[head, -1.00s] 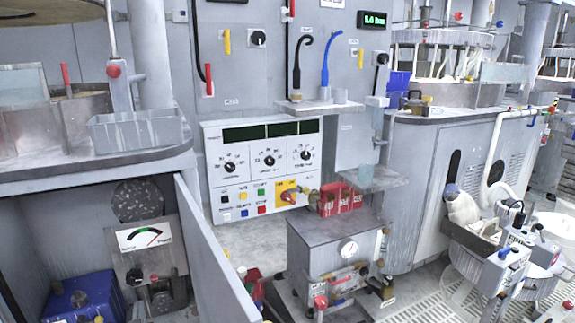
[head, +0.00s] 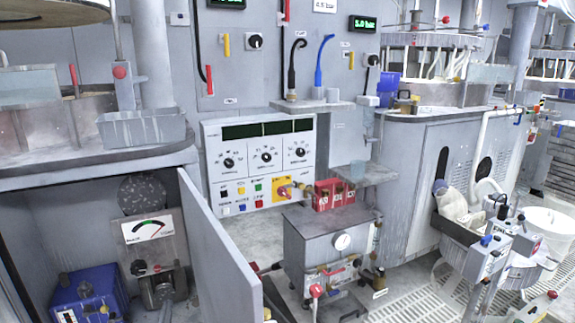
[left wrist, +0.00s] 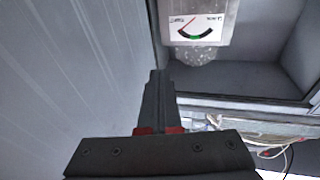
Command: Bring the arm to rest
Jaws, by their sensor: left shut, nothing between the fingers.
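My left gripper (left wrist: 158,100) shows in the left wrist view, with its dark fingers together and nothing between them. A pale grey panel fills the left of that view, close beside the fingers; I cannot tell whether they touch it. A gauge (left wrist: 195,26) with a red needle is beyond the fingertips at the top. I cannot make out either gripper in the head view. My right gripper shows in neither view.
In the head view an open cabinet door (head: 215,245) stands beside a gauge panel (head: 155,240) and a blue box (head: 88,296). A grey box unit (head: 325,240) stands on the floor to the right. A control panel (head: 262,160) is on the wall behind.

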